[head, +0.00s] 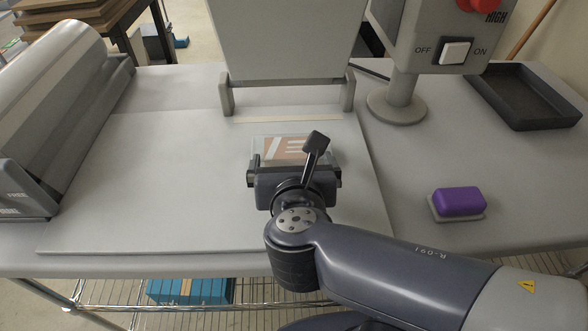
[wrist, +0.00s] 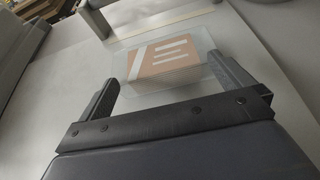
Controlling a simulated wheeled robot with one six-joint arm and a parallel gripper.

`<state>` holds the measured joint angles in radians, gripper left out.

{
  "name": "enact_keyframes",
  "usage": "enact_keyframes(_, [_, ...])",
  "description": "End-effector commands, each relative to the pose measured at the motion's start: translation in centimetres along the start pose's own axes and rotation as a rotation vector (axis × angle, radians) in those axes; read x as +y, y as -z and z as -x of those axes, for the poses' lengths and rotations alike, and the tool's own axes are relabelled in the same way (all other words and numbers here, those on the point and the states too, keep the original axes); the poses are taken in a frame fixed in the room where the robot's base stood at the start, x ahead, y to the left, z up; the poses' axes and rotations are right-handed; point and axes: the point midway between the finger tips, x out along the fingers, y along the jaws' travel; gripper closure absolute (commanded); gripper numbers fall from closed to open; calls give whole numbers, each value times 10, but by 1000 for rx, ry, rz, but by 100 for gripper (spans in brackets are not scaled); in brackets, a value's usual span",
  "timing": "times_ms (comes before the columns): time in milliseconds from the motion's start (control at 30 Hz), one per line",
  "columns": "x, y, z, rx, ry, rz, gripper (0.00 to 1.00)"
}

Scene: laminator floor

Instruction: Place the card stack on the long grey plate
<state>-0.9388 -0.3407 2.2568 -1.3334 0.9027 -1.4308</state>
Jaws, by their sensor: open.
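The card stack (head: 285,147) is brown with white stripes, with a clear, see-through sheet or tray showing around it. It lies on a wide flat grey slab (head: 130,185), likely the long grey plate. My gripper (head: 294,169) is open over the slab, just on the near side of the stack, and hides its near edge in the head view. In the wrist view the card stack (wrist: 166,62) shows ahead of and between the fingertips of my gripper (wrist: 167,80). I cannot tell whether the fingers touch it.
A grey machine (head: 285,40) with two feet stands behind the stack. A roller unit (head: 50,90) is at left. At right are a control box (head: 440,40) on a post, a black tray (head: 525,95) and a purple block (head: 459,201) on a small pad. The slab's left part is clear.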

Motion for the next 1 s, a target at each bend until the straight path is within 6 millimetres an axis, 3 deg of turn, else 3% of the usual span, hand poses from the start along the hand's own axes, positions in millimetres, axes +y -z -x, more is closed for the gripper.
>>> enact_keyframes(433, [1, 0, 41, -2, -4, 0, 0])
enact_keyframes(1000, [0, 0, 48, 0, 0, 0, 0])
